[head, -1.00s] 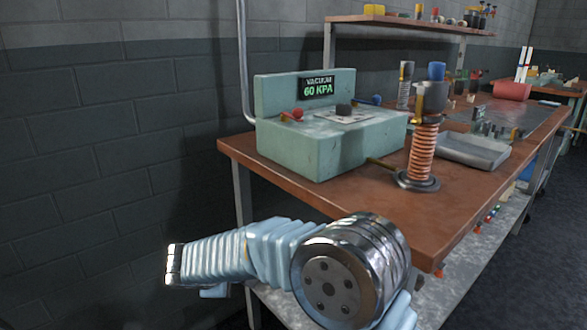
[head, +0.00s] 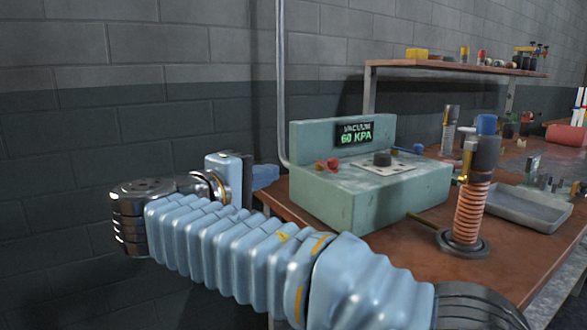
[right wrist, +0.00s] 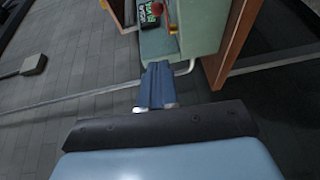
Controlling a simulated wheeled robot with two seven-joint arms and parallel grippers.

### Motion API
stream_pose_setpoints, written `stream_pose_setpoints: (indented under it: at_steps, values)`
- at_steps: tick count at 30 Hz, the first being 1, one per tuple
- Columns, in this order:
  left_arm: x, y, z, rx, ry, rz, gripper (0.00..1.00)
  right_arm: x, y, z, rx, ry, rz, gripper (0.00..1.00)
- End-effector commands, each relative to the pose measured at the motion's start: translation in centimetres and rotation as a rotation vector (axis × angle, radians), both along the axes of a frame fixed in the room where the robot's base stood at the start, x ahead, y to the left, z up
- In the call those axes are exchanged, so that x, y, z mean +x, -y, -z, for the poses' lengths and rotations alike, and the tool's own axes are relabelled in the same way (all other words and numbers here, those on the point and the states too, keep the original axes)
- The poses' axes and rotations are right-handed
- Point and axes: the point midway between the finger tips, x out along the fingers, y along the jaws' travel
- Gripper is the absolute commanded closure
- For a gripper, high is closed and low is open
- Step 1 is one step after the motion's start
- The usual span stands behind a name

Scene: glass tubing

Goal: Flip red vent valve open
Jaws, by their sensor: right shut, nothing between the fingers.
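The red vent valve (head: 328,164) sits on the left part of the top of the green vacuum unit (head: 350,205). The unit's display reads "VACUUM 60 KPA" (head: 354,134). My left gripper is not in view.
A blue valve (head: 417,149) and a black knob (head: 382,158) are also on the unit. A copper coil column (head: 472,212) and a grey tray (head: 524,206) stand to the right on the brown bench. A vertical pipe (head: 281,80) runs along the wall behind.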

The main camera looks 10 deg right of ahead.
Motion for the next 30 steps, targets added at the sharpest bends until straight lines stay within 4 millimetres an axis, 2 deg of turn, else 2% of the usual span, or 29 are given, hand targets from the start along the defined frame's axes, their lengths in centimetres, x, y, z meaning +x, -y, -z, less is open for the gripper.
stream_pose_setpoints:
  at_steps: [14, 21, 30]
  values:
    - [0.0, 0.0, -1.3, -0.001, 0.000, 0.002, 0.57, 6.5, 6.9, 0.4, 0.000, -0.002, 0.004, 1.00]
    - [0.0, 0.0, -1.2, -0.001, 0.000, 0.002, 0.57, 6.3, 10.0, 0.7, 0.001, 0.000, 0.002, 1.00]
    - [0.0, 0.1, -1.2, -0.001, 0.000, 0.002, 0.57, 6.3, 10.7, 0.8, 0.001, -0.001, 0.000, 1.00]
